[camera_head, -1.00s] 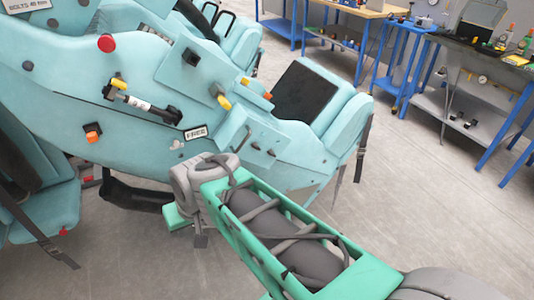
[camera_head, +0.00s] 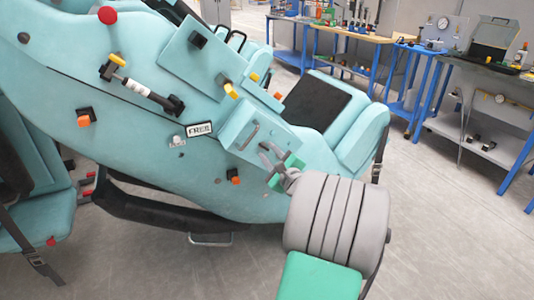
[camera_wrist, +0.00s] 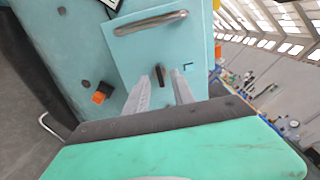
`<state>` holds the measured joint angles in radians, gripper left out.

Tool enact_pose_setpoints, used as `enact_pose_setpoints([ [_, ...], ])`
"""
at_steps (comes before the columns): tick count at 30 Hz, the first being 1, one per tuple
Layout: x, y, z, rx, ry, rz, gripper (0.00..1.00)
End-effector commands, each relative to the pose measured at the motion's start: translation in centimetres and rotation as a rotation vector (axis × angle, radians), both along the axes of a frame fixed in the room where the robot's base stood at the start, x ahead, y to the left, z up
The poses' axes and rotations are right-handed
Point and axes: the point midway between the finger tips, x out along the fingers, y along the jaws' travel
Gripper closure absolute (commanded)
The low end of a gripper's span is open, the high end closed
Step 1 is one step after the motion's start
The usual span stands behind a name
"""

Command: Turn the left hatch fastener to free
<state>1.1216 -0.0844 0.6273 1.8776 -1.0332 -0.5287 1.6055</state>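The hatch (camera_wrist: 135,60) is a pale turquoise panel with a metal bar handle (camera_wrist: 150,22); it also shows in the head view (camera_head: 237,127). A small dark upright tab (camera_wrist: 161,75), which looks like a hatch fastener, stands on the panel below the handle. My gripper (camera_wrist: 161,82) points at the hatch with its two grey fingers apart, one on each side of the tab's lower end. I cannot tell whether they touch it. In the head view my gripper (camera_head: 268,155) is at the hatch's lower part and hides the tab.
A "FREE" label (camera_head: 199,130) and a small grey fitting (camera_head: 178,141) are on the car body left of the hatch. An orange-capped knob (camera_head: 236,180) sits below. Workbenches (camera_head: 480,75) stand behind at right; the floor between is clear.

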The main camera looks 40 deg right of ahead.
Motion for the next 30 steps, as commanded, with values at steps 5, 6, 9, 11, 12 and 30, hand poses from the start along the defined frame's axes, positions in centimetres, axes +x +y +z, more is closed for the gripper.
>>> enact_pose_setpoints([
  [5, 1.62, -0.42, -0.01, -0.001, 0.000, 0.000, 0.70],
  [6, 1.69, -0.46, 0.02, -0.002, 0.001, 0.000, 0.70],
  [9, 1.67, -0.48, 0.03, -0.002, 0.001, 0.000, 0.70],
  [11, 1.66, -0.47, 0.03, -0.002, 0.001, 0.000, 0.70],
  [12, 1.67, -0.47, 0.02, -0.002, 0.001, -0.001, 0.72],
  [30, 1.64, -0.43, -0.01, -0.002, 0.002, 0.000, 1.00],
])
